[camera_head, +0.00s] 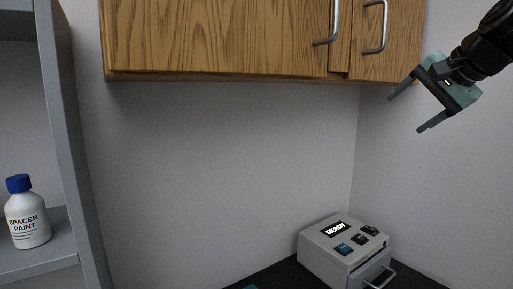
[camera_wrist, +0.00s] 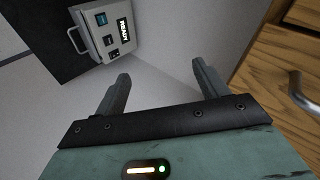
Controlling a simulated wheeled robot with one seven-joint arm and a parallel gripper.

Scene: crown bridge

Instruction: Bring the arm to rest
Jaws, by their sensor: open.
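My gripper (camera_head: 411,114) is at the upper right in the head view, raised in the air just right of the wooden wall cabinet's lower corner. Its two fingers are spread apart with nothing between them. In the wrist view the gripper (camera_wrist: 160,88) also shows its two fingers apart and empty, with a lit strip and a green light on its body. The black end of my arm reaches in from the upper right edge of the head view.
A wooden cabinet (camera_head: 220,40) with metal handles hangs near the gripper. A grey machine reading READY (camera_head: 318,252) stands on the dark counter (camera_head: 277,274) below. A blue-capped SPACER PAINT bottle (camera_head: 28,215) stands on a grey shelf (camera_head: 62,225) at left. Open air lies between.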

